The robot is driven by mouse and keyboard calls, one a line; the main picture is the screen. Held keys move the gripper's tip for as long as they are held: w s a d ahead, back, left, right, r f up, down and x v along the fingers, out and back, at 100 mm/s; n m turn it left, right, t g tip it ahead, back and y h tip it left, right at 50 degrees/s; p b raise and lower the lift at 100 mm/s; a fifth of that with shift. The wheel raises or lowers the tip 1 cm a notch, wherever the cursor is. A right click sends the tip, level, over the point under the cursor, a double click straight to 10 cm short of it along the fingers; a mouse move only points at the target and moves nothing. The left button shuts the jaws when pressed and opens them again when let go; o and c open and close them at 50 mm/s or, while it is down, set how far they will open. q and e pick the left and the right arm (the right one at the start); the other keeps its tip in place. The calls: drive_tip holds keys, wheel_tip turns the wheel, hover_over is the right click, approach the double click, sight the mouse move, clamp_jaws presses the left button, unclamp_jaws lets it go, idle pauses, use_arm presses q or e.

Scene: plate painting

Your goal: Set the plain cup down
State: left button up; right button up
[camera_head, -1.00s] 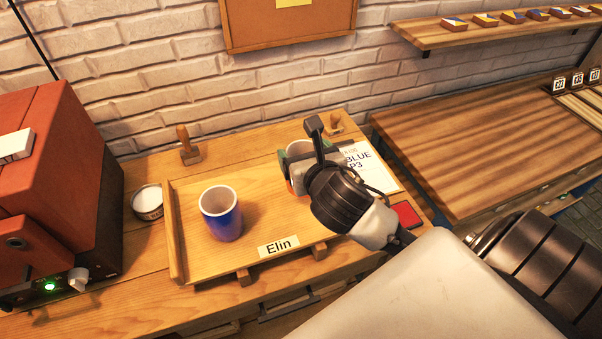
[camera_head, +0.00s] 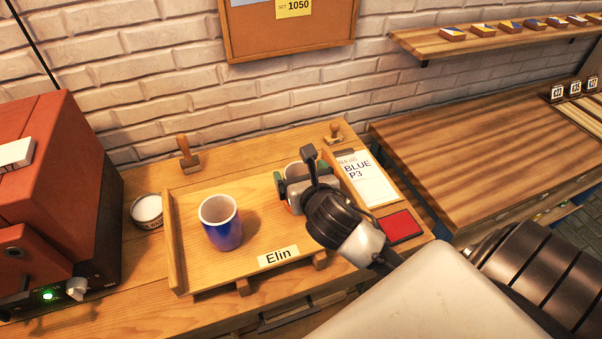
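The plain cup (camera_head: 292,169) shows only in part in the head view, over the right part of the wooden tray (camera_head: 190,270) labelled "Elin". Its pale rim and a small orange patch show; my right gripper hides most of it. My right gripper (camera_head: 298,187) is shut on this cup, with a green pad at its left side. I cannot tell whether the cup's base touches the tray. A blue cup with a white rim (camera_head: 222,229) stands upright on the tray's left part. My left gripper is not in view.
A clipboard card reading "BLUE P3" (camera_head: 364,180) and a red pad (camera_head: 400,226) lie right of the tray. A small white-topped tin (camera_head: 147,210), wooden stamps (camera_head: 187,155) and a red kiln-like box (camera_head: 50,170) stand around it. The tray's middle is clear.

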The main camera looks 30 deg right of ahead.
drive_tip(key=shift+o, duration=0.5)
drive_tip(key=shift+r, duration=0.15)
drive_tip(key=p+v, duration=0.3)
drive_tip(key=v, duration=0.9)
drive_tip(key=shift+p, duration=0.35)
